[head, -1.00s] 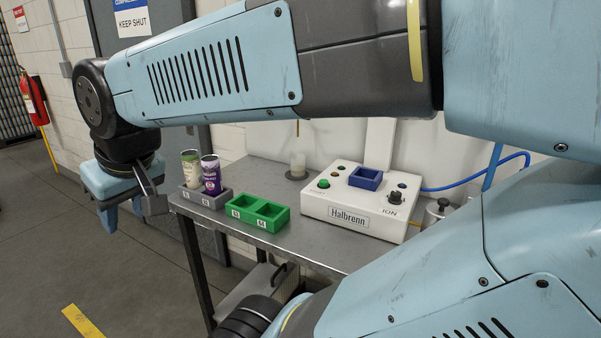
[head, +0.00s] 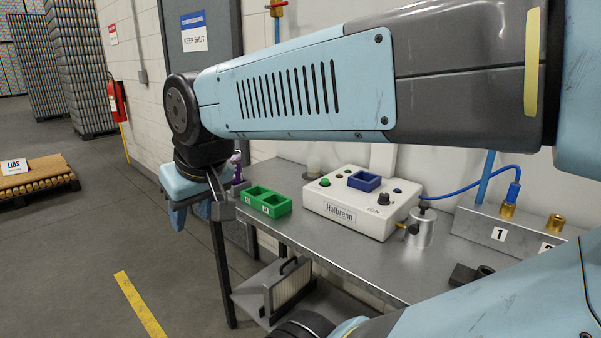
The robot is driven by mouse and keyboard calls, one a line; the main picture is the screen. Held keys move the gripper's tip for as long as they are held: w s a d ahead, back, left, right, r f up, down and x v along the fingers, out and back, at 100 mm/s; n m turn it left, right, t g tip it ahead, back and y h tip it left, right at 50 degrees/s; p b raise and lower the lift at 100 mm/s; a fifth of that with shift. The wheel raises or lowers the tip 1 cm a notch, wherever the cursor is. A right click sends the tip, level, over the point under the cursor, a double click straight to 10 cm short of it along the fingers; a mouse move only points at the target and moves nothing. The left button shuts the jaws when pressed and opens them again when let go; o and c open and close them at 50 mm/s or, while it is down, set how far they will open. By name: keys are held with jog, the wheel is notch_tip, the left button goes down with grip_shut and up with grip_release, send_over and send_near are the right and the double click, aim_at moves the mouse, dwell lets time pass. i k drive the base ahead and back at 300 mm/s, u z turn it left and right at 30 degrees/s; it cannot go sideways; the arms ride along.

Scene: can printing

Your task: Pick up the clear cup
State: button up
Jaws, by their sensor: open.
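The clear cup (head: 313,160) is small and whitish. My gripper (head: 191,217) hangs from my arm at the left, pointing down near the table's left end. It is open, with nothing seen between its fingers. It is well to the left of the cup and apart from it.
The white Halbrenn box (head: 343,210) carries a blue square holder (head: 364,181). A green two-slot holder (head: 267,203) sits left of it. A metal canister (head: 421,230) stands at right.

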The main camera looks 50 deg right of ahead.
aim_at(313, 164)
jog(key=z, duration=0.8)
jog(key=i, duration=1)
jog(key=u, duration=0.1)
